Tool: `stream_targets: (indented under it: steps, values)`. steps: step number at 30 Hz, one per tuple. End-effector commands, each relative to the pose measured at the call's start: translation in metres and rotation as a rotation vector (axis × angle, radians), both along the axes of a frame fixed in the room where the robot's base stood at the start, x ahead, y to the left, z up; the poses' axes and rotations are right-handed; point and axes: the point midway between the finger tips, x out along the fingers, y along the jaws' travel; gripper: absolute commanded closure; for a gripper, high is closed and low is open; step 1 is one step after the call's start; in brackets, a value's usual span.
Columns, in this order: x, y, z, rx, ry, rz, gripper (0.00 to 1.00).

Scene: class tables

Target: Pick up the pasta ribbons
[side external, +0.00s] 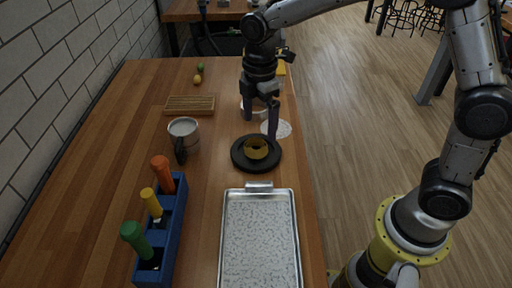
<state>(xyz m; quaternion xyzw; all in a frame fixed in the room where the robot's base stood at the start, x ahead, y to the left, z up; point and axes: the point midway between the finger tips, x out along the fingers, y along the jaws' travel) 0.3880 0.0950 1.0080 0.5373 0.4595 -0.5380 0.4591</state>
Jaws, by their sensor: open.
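A golden-yellow, ring-like clump (256,147), which looks like the pasta ribbons, lies on a round black plate (239,163) near the table's right edge. My gripper (260,122) points down just above and behind the clump, with its two fingers apart and nothing seen between them. The right finger reaches lower in the picture, close to the plate's back edge. I cannot tell whether it touches anything.
A metal tray (260,240) lies in front of the plate. A grey mug (184,135), a blue tool rack (172,225) and a wooden board (190,105) are to the left. A pale round item (283,129) sits behind the plate. The left tabletop is clear.

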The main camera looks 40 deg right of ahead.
Motion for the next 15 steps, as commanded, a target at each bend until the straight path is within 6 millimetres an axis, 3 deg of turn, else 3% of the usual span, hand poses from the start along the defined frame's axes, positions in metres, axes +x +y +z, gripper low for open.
stream_targets:
  steps: [5, 15]
  values:
    - [0.0, 0.001, -0.011, 0.0, 0.001, 0.0, 0.0]
    - [-0.001, 0.005, -0.053, 0.0, 0.0, -0.001, 0.0]
